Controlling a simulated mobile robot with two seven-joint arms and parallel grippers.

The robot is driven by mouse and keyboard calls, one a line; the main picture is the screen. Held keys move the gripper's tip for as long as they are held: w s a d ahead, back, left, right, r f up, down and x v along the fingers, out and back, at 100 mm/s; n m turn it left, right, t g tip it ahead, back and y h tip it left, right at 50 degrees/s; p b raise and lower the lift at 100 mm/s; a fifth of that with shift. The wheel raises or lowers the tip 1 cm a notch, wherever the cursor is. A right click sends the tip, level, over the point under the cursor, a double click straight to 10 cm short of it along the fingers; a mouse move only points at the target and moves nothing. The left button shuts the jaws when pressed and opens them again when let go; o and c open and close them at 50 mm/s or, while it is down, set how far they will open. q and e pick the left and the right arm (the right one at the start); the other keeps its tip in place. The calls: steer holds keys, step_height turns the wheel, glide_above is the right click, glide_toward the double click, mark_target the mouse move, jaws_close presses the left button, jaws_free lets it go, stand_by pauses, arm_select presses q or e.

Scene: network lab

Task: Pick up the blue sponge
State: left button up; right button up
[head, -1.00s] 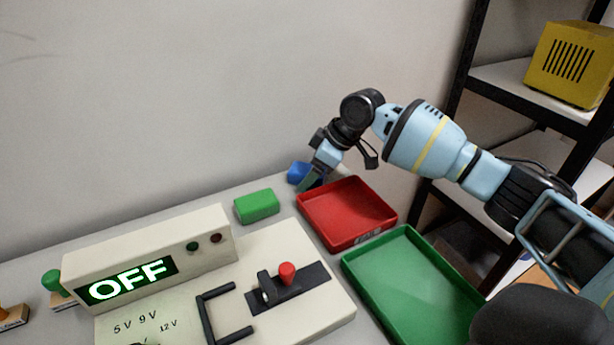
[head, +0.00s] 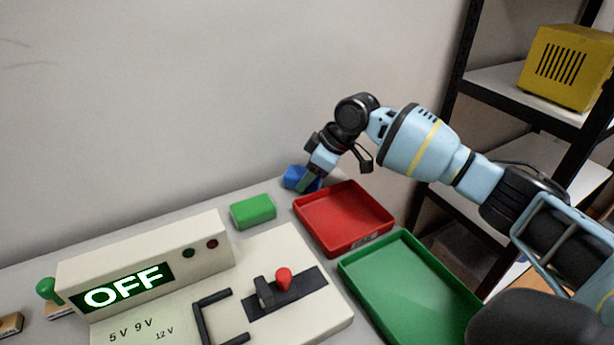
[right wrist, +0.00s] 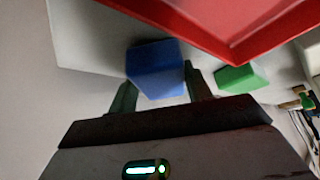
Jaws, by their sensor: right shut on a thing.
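The blue sponge (head: 294,177) is at the back of the table by the wall, just behind the red tray. My right gripper (head: 308,182) is at it and partly covers it in the head view. In the right wrist view the blue sponge (right wrist: 155,69) sits between the two fingers of my right gripper (right wrist: 160,88), which is shut on it. I cannot tell whether the sponge touches the table. My left gripper does not show.
A green sponge-like block (head: 253,211) lies left of the red tray (head: 384,219). A green tray (head: 412,290) is in front of it. A device with an OFF display (head: 215,247) and a panel with a red-knobbed lever (head: 284,279) fill the front. A shelf (head: 482,80) stands at right.

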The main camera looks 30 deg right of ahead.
step_height(320, 180, up, 10)
steer(key=shift+f+p, duration=0.15)
steer(key=shift+p, duration=0.65)
